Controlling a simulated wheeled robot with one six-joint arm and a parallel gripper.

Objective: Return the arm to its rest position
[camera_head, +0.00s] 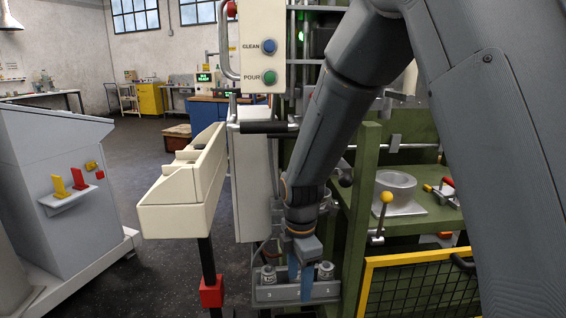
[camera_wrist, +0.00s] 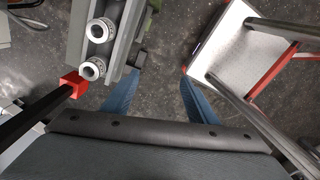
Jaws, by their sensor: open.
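My gripper (camera_head: 307,277) has blue fingers and points down at the end of my dark grey arm in the head view. It is in front of a grey rack (camera_head: 322,292) marked with numbers, which holds small metal-capped pieces (camera_head: 268,274). In the wrist view my gripper (camera_wrist: 157,92) is open, with its two blue fingers apart and only dark floor visible between them. Two round metal-capped pieces (camera_wrist: 96,50) sit in the rack to the left of the fingers.
A green machine frame (camera_head: 354,215) stands beside my arm, with a metal bowl (camera_head: 394,184) on its shelf. A yellow-edged mesh guard (camera_head: 415,285) is at lower right. A cream box on a post (camera_head: 180,190) and a CLEAN/POUR panel (camera_head: 263,50) are left.

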